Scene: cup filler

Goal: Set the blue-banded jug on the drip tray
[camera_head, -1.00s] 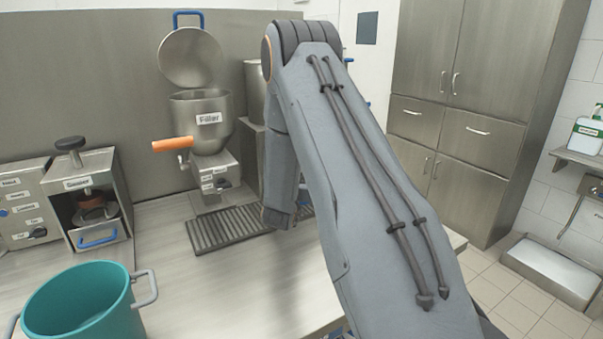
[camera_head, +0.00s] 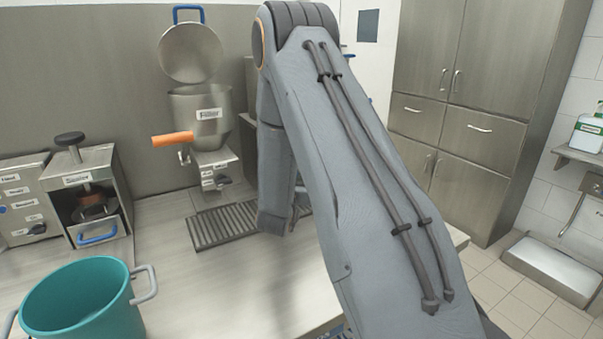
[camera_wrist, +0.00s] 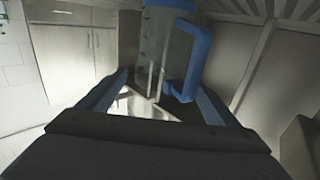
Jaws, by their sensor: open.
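The clear jug (camera_wrist: 155,50) with a blue band and blue handle (camera_wrist: 193,62) is in the wrist view, just beyond and between my gripper's fingers. My gripper (camera_wrist: 160,84) is open, with one blue-grey finger on each side. I cannot tell whether the fingers touch the jug. In the head view the jug and my fingertips are hidden behind my arm. The slatted drip tray (camera_head: 222,226) lies on the counter below the filler (camera_head: 205,118); its right part is hidden by my arm.
A teal bucket (camera_head: 85,310) with grey handles stands at the counter's front left. A machine with a blue handle (camera_head: 92,200) stands behind it. The filler's orange lever (camera_head: 172,139) sticks out to the left. The counter (camera_head: 220,290) in front of the tray is clear.

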